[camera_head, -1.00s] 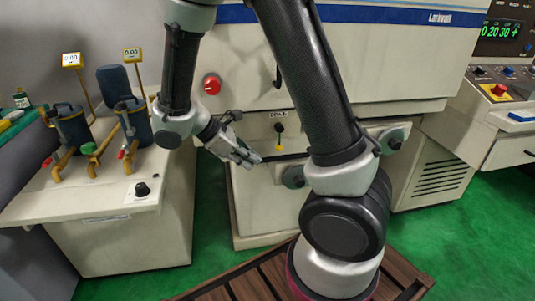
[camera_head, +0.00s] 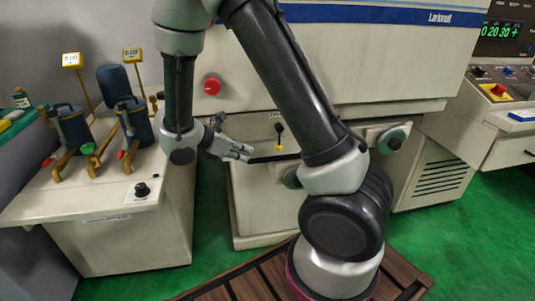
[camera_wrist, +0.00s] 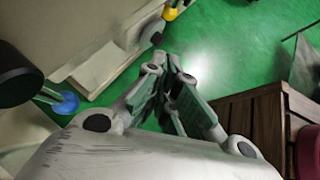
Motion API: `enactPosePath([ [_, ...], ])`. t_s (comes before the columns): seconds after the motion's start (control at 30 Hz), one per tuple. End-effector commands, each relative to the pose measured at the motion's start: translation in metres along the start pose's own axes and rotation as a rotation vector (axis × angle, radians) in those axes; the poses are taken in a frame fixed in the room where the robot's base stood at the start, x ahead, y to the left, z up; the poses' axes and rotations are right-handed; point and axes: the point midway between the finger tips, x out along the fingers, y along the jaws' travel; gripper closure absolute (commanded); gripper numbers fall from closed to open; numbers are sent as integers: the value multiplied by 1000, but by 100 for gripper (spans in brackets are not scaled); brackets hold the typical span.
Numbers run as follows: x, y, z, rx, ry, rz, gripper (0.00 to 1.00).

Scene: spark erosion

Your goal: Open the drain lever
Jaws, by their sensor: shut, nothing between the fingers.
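The drain lever (camera_head: 279,135) is a small black lever with a yellow tip on the front of the cream machine. It hangs down, close to vertical. A label above it is partly hidden by my arm. My gripper (camera_head: 247,153) is shut and empty, to the left of the lever and slightly lower, apart from it in the picture. In the wrist view my gripper's fingers (camera_wrist: 167,70) are together. A yellow piece (camera_wrist: 170,12), probably the lever's tip, shows beyond them at the top edge.
A red knob (camera_head: 212,84) is on the machine above my gripper. A grey round knob (camera_head: 393,139) sits right of my arm. A side bench (camera_head: 130,230) with pots and gauges stands at left. A wooden slatted platform (camera_head: 245,284) lies below. Green floor is clear between bench and machine.

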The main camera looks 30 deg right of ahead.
Motion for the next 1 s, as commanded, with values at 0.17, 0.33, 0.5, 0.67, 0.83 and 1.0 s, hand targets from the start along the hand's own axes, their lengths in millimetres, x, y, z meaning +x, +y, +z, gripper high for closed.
enactPosePath([
  [0.17, 41, -2, 0, 0, -1, -7, 100],
  [0.33, 74, -2, 2, 2, 1, -7, 100],
  [0.5, 90, -1, 20, 3, 1, -3, 100],
  [0.67, 96, -1, 27, 1, 1, -2, 100],
  [0.83, 97, 0, 28, 1, 1, -1, 100],
  [1.0, 97, 0, 28, 1, 0, -1, 100],
])
